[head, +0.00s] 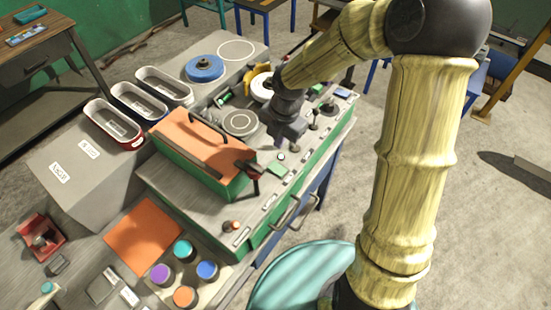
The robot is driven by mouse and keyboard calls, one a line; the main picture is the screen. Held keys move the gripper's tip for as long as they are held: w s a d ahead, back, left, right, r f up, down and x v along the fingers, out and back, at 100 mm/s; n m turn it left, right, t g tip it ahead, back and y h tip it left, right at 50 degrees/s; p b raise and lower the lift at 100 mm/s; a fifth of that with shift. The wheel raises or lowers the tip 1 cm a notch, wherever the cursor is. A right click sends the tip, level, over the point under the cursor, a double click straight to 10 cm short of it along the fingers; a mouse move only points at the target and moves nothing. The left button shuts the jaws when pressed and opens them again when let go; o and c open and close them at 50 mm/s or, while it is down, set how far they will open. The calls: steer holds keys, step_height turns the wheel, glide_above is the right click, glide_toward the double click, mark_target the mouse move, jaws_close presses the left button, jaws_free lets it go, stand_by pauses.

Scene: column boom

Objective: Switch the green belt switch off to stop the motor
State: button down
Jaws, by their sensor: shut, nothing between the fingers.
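A small green piece (275,169) sits on the front strip of the grey-topped green machine (216,260), with a small pale knob (281,157) beside it. It may be the green belt switch, but it is too small to tell its on or off position. My gripper (290,138) is dark and shut, low over the front part of the machine top, just up and right of the green piece. It looks empty. I cannot tell whether its fingertips touch anything.
An orange-topped green box (205,150) with a dark handle stands left of my gripper. Behind are a white-and-yellow wheel (262,87), a blue disc (204,68) and a grey round plate (239,122). Several small knobs line the front strip. Metal handles (285,214) project from the front.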

mark_target(274, 164)
steer(key=f, duration=0.6)
steer(key=a+f, duration=0.1)
steer(key=f, duration=0.3)
steer(key=shift+w+f+p, duration=0.1)
steer(key=shift+w+p, duration=0.25)
steer(key=shift+w, duration=0.1)
steer(key=shift+w, duration=0.1)
steer(key=shift+a+f, duration=0.1)
steer(key=shift+a, duration=0.05)
steer(key=shift+d, duration=0.25)
steer(key=shift+s+d+r+p, duration=0.25)
steer(key=shift+s+d+p, duration=0.2)
steer(key=shift+s, duration=0.25)
steer(key=shift+w, duration=0.1)
